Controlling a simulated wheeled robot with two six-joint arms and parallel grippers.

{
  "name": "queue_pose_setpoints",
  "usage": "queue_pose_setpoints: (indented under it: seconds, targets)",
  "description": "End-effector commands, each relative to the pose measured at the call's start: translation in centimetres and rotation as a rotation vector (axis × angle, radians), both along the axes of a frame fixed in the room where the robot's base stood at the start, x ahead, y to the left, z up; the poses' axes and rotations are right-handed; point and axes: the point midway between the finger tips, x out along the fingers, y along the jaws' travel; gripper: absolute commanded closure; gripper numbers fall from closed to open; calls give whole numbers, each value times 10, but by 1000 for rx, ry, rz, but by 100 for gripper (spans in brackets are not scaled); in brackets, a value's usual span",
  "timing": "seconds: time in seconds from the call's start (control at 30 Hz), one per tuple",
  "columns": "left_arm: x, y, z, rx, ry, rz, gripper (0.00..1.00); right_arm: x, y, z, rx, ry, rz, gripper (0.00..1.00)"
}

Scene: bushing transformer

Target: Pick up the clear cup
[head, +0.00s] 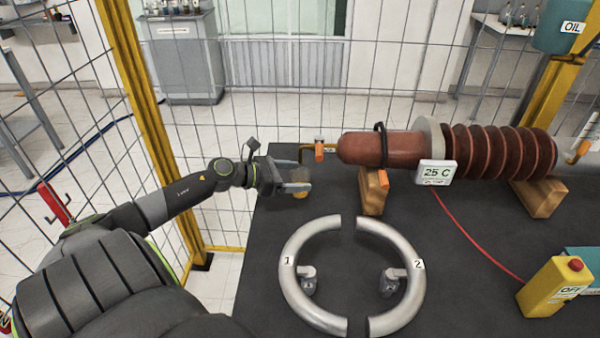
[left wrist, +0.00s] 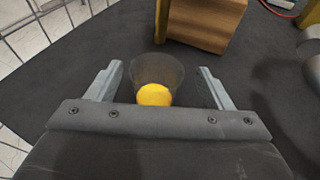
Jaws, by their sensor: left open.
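The clear cup (left wrist: 156,80) stands on the dark table and has a yellow content at its bottom. In the left wrist view it is between the two fingers of my left gripper (left wrist: 158,85), with a gap visible on each side. In the head view the cup (head: 300,176) is small and partly hidden by my left gripper (head: 297,187), near the table's far left corner. My left gripper is open. My right gripper is not in view.
A wooden block (left wrist: 206,22) stands just beyond the cup. A brown ribbed bushing (head: 500,152) rests on wooden supports. Two half rings (head: 290,255) lie in front. A wire fence (head: 225,110) borders the table's left.

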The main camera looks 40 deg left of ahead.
Motion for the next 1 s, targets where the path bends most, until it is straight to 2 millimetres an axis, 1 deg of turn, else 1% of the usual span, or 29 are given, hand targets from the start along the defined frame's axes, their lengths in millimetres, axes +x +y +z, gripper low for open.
queue_pose_setpoints:
  seconds: [0.03,0.23,0.4,0.6,0.9,0.97,1.0]
  targets:
    - [7,-2,0,-6,-4,2,26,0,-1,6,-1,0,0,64]
    - [27,-9,-9,-4,-3,1,26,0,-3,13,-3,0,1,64]
    - [32,-13,-13,0,-1,0,26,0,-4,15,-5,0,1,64]
    - [32,-13,-14,0,0,0,26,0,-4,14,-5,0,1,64]
    - [32,-12,-14,1,0,0,65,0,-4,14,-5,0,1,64]
    - [32,-12,-14,1,0,0,73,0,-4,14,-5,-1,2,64]
    - [32,-13,-13,1,0,0,74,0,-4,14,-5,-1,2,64]
